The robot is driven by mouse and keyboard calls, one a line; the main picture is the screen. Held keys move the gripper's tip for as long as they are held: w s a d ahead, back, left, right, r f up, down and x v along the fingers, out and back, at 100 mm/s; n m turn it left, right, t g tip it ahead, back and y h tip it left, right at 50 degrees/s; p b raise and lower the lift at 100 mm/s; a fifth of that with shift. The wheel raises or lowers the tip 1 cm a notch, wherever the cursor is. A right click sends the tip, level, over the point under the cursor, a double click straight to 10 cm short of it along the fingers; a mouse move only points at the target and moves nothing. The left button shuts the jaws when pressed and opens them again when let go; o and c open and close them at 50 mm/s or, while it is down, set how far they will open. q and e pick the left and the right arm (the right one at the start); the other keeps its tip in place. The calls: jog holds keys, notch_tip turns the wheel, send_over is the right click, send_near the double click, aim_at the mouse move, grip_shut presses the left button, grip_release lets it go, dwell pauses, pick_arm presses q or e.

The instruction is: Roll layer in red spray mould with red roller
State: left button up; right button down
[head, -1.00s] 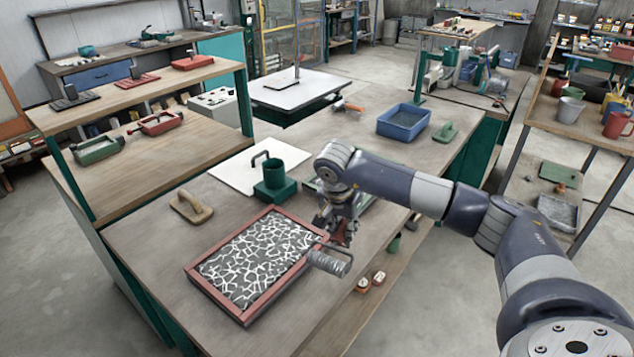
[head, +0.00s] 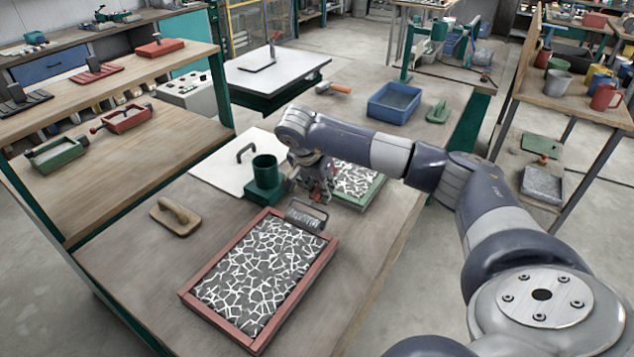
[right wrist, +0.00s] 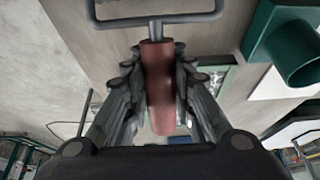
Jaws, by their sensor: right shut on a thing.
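The red spray mould (head: 302,290) lies on the workbench, a tray with a red rim. A dark layer with white branching strands (head: 255,275) fills it. My right gripper (head: 320,188) is shut on the red handle of the red roller. In the right wrist view the red handle (right wrist: 158,85) sits between the fingers, with the roller's bent wire frame above it. The ribbed grey roller head (head: 306,214) is at the mould's far end, overlapping the far rim in the head view. I cannot tell whether it touches. My left gripper is out of view.
A green mould (head: 372,192) with a similar layer stands behind my right gripper. A green cup on a block (head: 264,180), a white board (head: 215,168) and a wooden float (head: 175,217) are beyond and left of the red mould. A blue tray (head: 394,101) is farther back.

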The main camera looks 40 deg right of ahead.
jog(key=f+b, duration=0.2)
jog(key=f, duration=0.1)
jog(key=shift+s, duration=0.2)
jog(key=f+b, duration=0.2)
jog(key=f, duration=0.1)
jog(key=shift+w+f, duration=0.2)
jog(key=shift+f, duration=0.15)
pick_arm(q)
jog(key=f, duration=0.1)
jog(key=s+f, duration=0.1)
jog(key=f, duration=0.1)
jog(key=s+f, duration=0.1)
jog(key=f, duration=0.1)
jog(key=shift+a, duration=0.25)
pick_arm(e)
jog(key=shift+f, duration=0.1)
pick_arm(q)
jog(key=shift+b, duration=0.3)
pick_arm(e)
jog(key=shift+f, duration=0.1)
